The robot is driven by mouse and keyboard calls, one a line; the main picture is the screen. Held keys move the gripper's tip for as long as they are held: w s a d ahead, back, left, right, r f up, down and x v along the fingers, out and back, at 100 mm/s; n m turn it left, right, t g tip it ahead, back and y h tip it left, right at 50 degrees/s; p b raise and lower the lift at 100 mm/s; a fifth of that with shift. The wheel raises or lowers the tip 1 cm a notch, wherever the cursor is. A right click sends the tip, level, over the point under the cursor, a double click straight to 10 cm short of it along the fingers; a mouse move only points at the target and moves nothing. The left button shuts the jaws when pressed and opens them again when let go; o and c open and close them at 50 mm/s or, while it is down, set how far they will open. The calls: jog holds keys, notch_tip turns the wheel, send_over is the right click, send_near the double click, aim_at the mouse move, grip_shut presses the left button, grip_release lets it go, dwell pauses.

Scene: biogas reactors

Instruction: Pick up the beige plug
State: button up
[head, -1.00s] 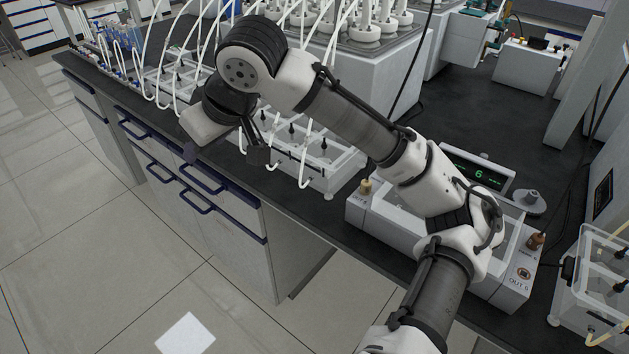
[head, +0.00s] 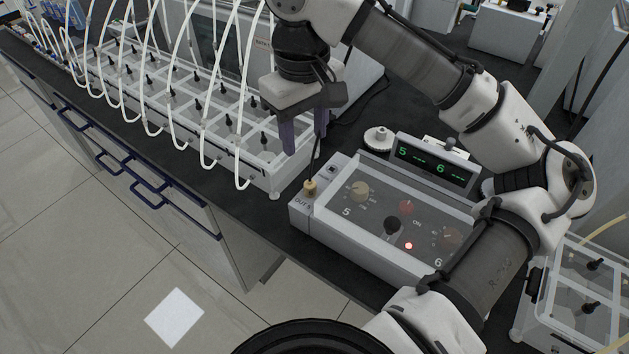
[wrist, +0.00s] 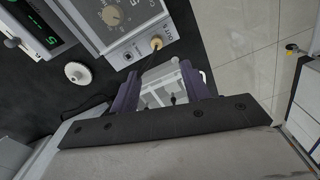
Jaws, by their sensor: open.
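The beige plug (head: 310,187) sits upright at the OUT 5 corner of the control box (head: 375,215), with a dark cable rising from it. In the wrist view the plug (wrist: 156,43) shows just beyond the fingertips, on the box's corner by its label. My gripper (head: 304,143) is open and empty, pointing down above the plug and slightly behind it. Its two purple fingers also show in the wrist view (wrist: 159,76), apart from each other, and the cable runs up between them. The fingers do not touch the plug.
A clear-lidded rack (head: 190,110) with several white looped tubes stands left of the box. A round white knob-like piece (head: 378,138) lies behind the box. The display (head: 435,165) rises at the box's back. Another clear case (head: 585,290) stands at the right.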

send_over(310, 182)
jog(key=f, duration=0.6)
jog(key=shift+s+a+f, duration=0.15)
jog(key=shift+a+f, duration=0.15)
jog(key=shift+a, duration=0.1)
jog(key=shift+d+f+p, duration=0.2)
jog(key=shift+f+p, duration=0.15)
jog(key=shift+f, duration=1)
jog(key=shift+d+f+p, duration=0.15)
jog(key=shift+f+p, duration=0.15)
jog(key=shift+f, duration=1.05)
jog(key=shift+c, duration=0.5)
grip_shut()
